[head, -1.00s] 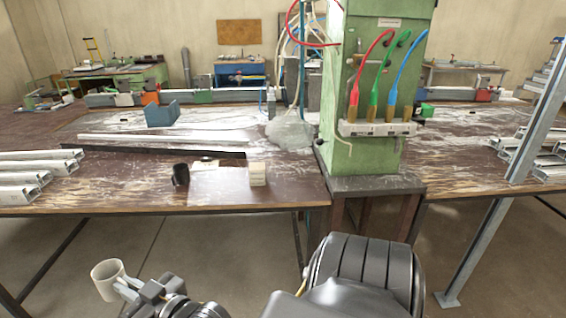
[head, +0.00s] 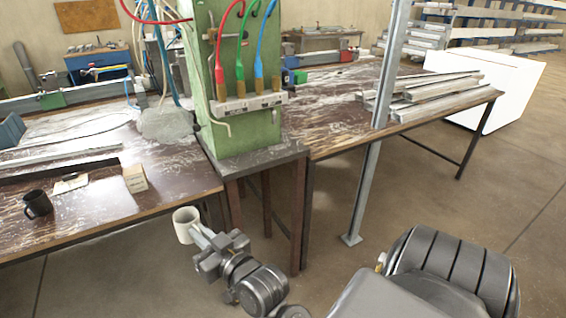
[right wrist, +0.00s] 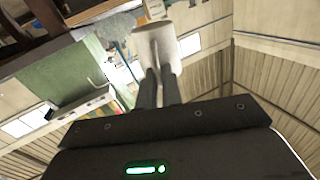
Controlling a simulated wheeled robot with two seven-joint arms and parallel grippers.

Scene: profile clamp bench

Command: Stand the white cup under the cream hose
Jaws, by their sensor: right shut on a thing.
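The white cup (head: 187,226) is in my right gripper (head: 203,238), which is shut on it. The cup is upright or nearly so in the head view, in front of and below the bench edge. In the right wrist view the cup (right wrist: 157,48) sits between the fingertips (right wrist: 159,78). A thin cream hose (head: 223,123) hangs at the lower front of the green machine, behind and above the cup. The cup is well apart from it. My left gripper is not in view.
The green machine (head: 240,80) has red, green and blue hoses. A black mug (head: 38,204) and a small beige block (head: 135,178) stand on the left bench (head: 90,215). A grey steel post (head: 379,130) stands at the right. The floor in front is clear.

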